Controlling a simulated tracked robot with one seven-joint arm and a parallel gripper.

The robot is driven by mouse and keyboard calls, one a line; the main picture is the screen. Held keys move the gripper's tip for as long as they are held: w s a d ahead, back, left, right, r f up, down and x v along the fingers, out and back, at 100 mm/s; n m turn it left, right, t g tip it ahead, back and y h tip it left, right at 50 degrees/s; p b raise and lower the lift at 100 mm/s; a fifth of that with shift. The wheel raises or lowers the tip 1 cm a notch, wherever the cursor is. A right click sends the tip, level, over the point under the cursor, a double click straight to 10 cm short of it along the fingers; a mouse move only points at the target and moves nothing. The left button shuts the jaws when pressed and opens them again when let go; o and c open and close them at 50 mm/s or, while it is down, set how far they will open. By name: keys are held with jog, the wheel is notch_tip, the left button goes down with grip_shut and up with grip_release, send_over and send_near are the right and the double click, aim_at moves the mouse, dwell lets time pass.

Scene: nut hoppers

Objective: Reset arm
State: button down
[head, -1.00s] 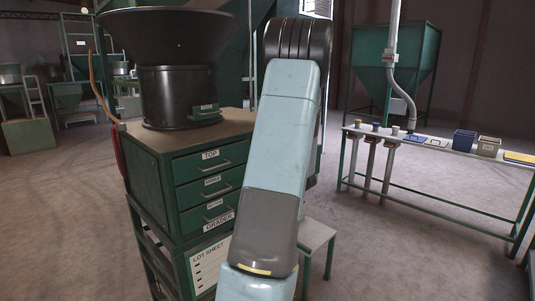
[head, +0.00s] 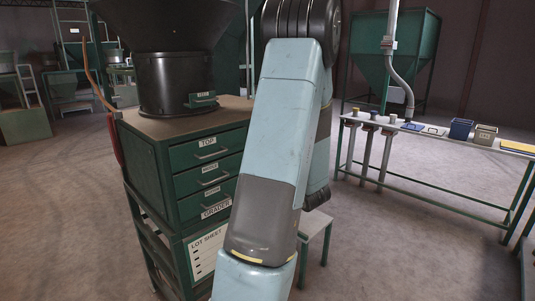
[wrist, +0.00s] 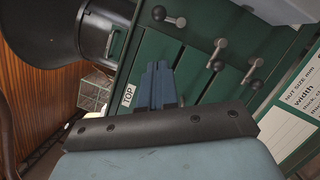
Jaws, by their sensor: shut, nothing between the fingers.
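My arm (head: 280,130) rises through the middle of the head view, in pale blue and dark grey links, in front of the green grader cabinet (head: 158,172). My gripper (wrist: 158,85) shows in the wrist view as narrow blue fingers held together, with nothing between them. The fingers point toward the green drawer fronts (wrist: 195,70), beside the "TOP" label (wrist: 128,95). I cannot tell whether they touch the cabinet. The gripper does not show in the head view.
A black hopper (head: 175,80) stands on the cabinet, whose lot sheet (head: 208,250) hangs below the drawers. A small stand (head: 315,225) is close to my arm. A bench (head: 450,145) with bins stands at right. Open floor lies between.

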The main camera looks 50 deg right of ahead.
jog(key=shift+s+a+f, duration=0.1)
jog(key=shift+s+a, duration=0.2)
jog(key=shift+s, duration=0.35)
jog(key=w+a+r+n+g+y, duration=0.2)
jog(key=w+a+n+y, duration=0.3)
jog(key=a, duration=0.4)
jog(key=w+a+r+n+g+y, duration=0.1)
jog(key=w+a+r+n+y, duration=0.15)
jog(key=a+n+y, duration=0.45)
jog(key=w+a+r+n+g+y, duration=0.1)
jog(key=w+a+n+g+y, duration=0.2)
jog(key=a+n, duration=0.6)
jog(key=s+a+n+g, duration=0.4)
jog(key=a+n, duration=0.4)
jog(key=a, duration=0.2)
jog(key=s+a+n+g, duration=0.45)
jog(key=a+n, duration=0.35)
jog(key=a, duration=0.3)
jog(key=s+r+n+t+h, duration=0.1)
jog(key=s+r+n+h, duration=0.4)
jog(key=n, duration=1)
jog(key=h, duration=0.2)
jog(key=shift+s+t+h, duration=0.3)
jog(key=shift+s+t, duration=0.05)
jog(key=shift+s, duration=0.05)
